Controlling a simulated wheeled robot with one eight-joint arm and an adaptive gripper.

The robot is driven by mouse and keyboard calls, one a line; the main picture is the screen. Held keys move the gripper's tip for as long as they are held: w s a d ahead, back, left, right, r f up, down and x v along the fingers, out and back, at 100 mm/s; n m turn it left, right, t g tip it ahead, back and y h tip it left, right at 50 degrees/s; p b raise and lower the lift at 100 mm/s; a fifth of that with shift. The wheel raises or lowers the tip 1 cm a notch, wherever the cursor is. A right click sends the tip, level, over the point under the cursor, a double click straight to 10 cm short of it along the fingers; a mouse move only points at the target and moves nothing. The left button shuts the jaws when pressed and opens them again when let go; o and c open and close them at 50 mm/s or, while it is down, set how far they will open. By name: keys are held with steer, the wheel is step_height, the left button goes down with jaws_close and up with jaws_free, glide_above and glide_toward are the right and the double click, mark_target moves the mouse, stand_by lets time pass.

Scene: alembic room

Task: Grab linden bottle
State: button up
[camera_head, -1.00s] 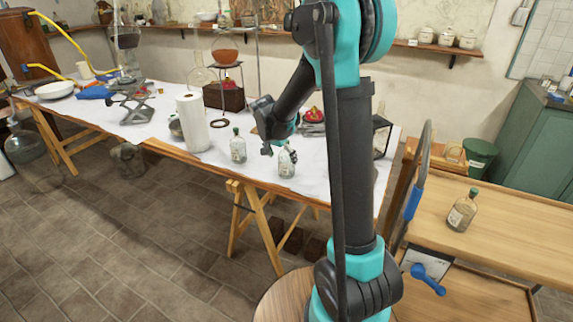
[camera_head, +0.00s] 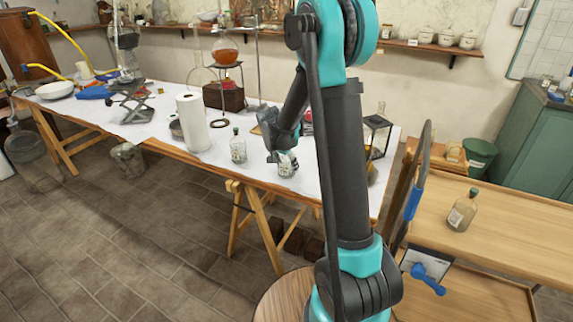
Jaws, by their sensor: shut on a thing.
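A small clear glass bottle (camera_head: 286,171) with a pale label stands near the front edge of the white-covered table (camera_head: 210,165). My gripper (camera_head: 284,159) comes down from above and is shut on this bottle's upper part, hiding its neck and cap. A similar bottle (camera_head: 238,150) with a green cap stands upright to its left, apart from the gripper. A third bottle (camera_head: 462,212), with brownish contents and a green cap, stands on the wooden cart at right. The labels are too small to read, so I cannot tell which bottle is linden.
A paper towel roll (camera_head: 193,122) stands left of the bottles. A lantern (camera_head: 377,136) stands at the table's right end. A lab jack (camera_head: 131,107) and glassware stand farther back. The wooden cart (camera_head: 505,235) is mostly clear.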

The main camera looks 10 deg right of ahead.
steer(key=c, duration=0.6)
steer(key=shift+c, duration=0.2)
